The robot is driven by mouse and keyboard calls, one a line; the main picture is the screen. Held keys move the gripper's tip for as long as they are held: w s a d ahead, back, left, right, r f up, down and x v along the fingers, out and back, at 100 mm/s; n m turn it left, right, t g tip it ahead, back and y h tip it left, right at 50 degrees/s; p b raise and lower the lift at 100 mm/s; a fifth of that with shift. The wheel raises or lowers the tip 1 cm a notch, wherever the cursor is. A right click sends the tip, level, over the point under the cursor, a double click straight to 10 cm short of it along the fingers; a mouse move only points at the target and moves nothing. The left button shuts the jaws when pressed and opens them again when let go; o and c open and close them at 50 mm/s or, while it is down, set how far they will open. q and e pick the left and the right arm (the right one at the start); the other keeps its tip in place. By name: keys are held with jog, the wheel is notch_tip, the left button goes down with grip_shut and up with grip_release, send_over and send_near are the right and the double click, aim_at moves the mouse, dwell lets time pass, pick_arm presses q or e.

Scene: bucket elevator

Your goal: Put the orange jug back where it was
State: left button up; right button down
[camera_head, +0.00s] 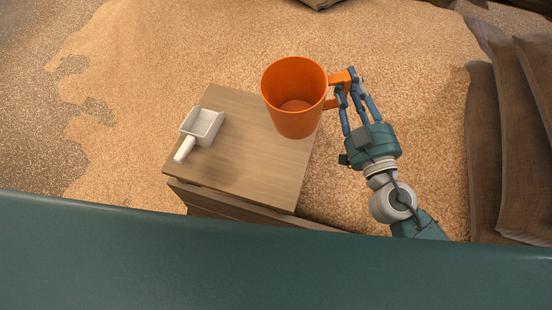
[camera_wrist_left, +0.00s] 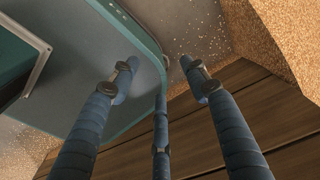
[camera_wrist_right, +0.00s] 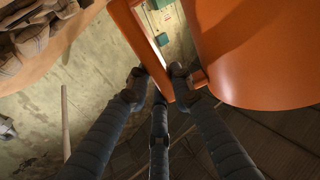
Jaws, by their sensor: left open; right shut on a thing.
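The orange jug (camera_head: 293,112) is upright in the head view, with its open mouth facing up and its inside looking empty. It overlaps the right back corner of the wooden box top; its height above the top is hard to tell. My right gripper (camera_head: 350,90) is to the right of the jug and shut on its handle. The right wrist view shows the handle between the fingers (camera_wrist_right: 160,88) and the jug's body (camera_wrist_right: 262,50) beside them. My left gripper (camera_wrist_left: 160,75) shows only in its wrist view, open and empty.
The wooden box (camera_head: 245,160) has a white scoop (camera_head: 202,126) on the left of its top; the middle and front of the top are clear. Grain (camera_head: 410,60) spreads around the box. Brown sacks or boards (camera_head: 505,130) stand at the right edge.

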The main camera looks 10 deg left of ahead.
jog(key=w+a+y+b, duration=0.1)
jog(key=w+a+f+g+y+b, duration=0.1)
jog(key=a, duration=0.1)
jog(key=shift+n, duration=0.4)
pick_arm(q)
notch_tip(320, 180, down, 10)
jog(key=b, duration=0.7)
jog(key=shift+s+r, duration=0.15)
jog(key=shift+s, duration=0.2)
pick_arm(e)
jog(key=w+a+f+g+y, duration=0.1)
jog(key=f, duration=0.9)
jog(key=w+a+f+g+y, duration=0.1)
jog(key=a+f, duration=0.1)
jog(key=f, duration=0.7)
jog(key=shift+w+f+n, duration=0.2)
jog(key=shift+f+n, duration=0.15)
jog(key=shift+n, duration=0.05)
jog(key=c, duration=1.5)
grip_release()
jog(key=shift+f, duration=0.1)
jog(key=shift+c, duration=0.2)
